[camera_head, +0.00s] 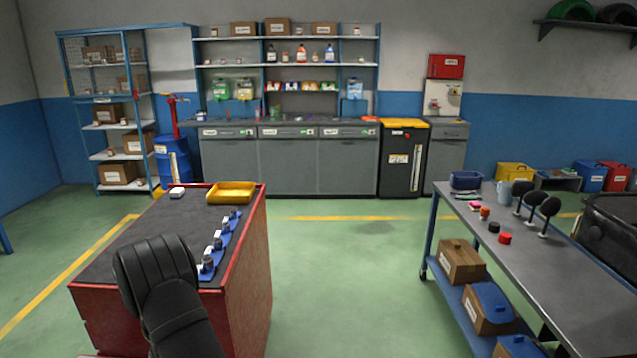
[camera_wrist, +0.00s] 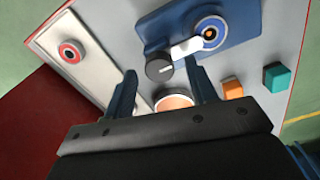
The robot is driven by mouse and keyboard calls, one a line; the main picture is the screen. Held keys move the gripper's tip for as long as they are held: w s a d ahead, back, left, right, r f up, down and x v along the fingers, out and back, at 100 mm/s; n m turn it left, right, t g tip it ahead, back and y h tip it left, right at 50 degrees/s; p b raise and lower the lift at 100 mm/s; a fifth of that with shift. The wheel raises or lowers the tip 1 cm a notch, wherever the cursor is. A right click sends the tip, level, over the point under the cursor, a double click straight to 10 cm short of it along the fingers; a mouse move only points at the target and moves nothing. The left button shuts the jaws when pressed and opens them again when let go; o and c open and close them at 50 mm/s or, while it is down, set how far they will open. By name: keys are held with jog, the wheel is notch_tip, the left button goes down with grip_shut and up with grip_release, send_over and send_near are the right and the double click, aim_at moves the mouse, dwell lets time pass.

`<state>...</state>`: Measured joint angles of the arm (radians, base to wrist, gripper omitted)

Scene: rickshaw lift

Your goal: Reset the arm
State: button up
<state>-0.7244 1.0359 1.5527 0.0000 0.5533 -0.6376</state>
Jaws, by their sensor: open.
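In the wrist view my gripper (camera_wrist: 161,75) is open, with its two dark blue fingers spread and reaching toward a grey control panel (camera_wrist: 110,22). A black round knob (camera_wrist: 159,68) shows between the fingertips. I cannot tell whether the fingers touch anything. Nothing is seen held. A round pale-orange button (camera_wrist: 173,102) shows lower down between the fingers, partly hidden by the gripper. My gripper cannot be made out in the head view.
The panel also carries a red button (camera_wrist: 70,52), a blue-plated switch (camera_wrist: 209,33), an orange button (camera_wrist: 232,89) and a teal button (camera_wrist: 275,77). A red cabinet (camera_head: 245,270) and a grey bench (camera_head: 560,250) flank open green floor (camera_head: 350,270).

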notch_tip(320, 180, up, 18)
jog(key=f, duration=0.1)
notch_tip(320, 180, down, 17)
jog(key=shift+r, duration=0.1)
jog(key=shift+f, duration=0.4)
jog(key=m, duration=0.4)
jog(key=shift+r, duration=0.1)
jog(key=m, duration=0.7)
jog(key=shift+w+d+m, duration=0.1)
jog(key=shift+m, duration=2)
